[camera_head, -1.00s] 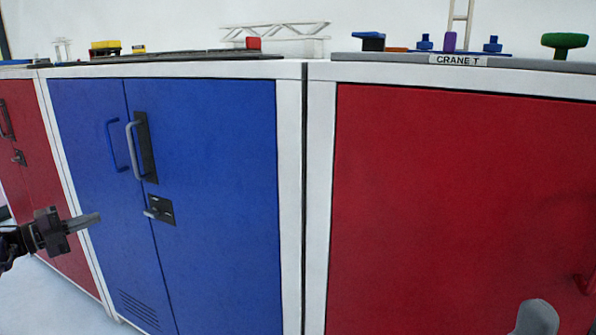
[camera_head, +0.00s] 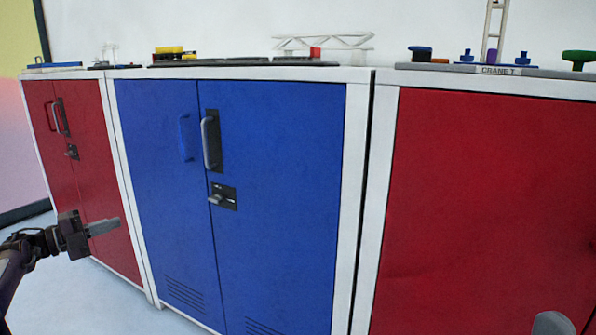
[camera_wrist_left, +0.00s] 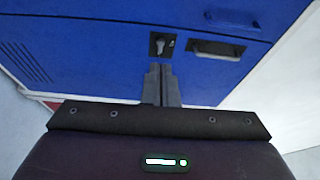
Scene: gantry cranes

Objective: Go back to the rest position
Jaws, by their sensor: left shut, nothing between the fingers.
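My left gripper (camera_head: 103,227) is at the lower left of the head view, in front of the red cabinet on the left. It is shut and empty. In the left wrist view its two fingers (camera_wrist_left: 161,84) lie side by side, with the blue cabinet (camera_wrist_left: 100,45) beyond them. A grey rounded part at the bottom right of the head view may belong to my right arm; no right gripper fingers show.
The blue cabinet (camera_head: 280,190) has a grey handle (camera_head: 211,142) and a latch (camera_head: 222,197); its doors are shut. Red cabinets stand left (camera_head: 95,170) and right (camera_head: 480,200). Crane models (camera_head: 325,42) and coloured parts stand on top. Pale floor (camera_head: 75,290) is clear at lower left.

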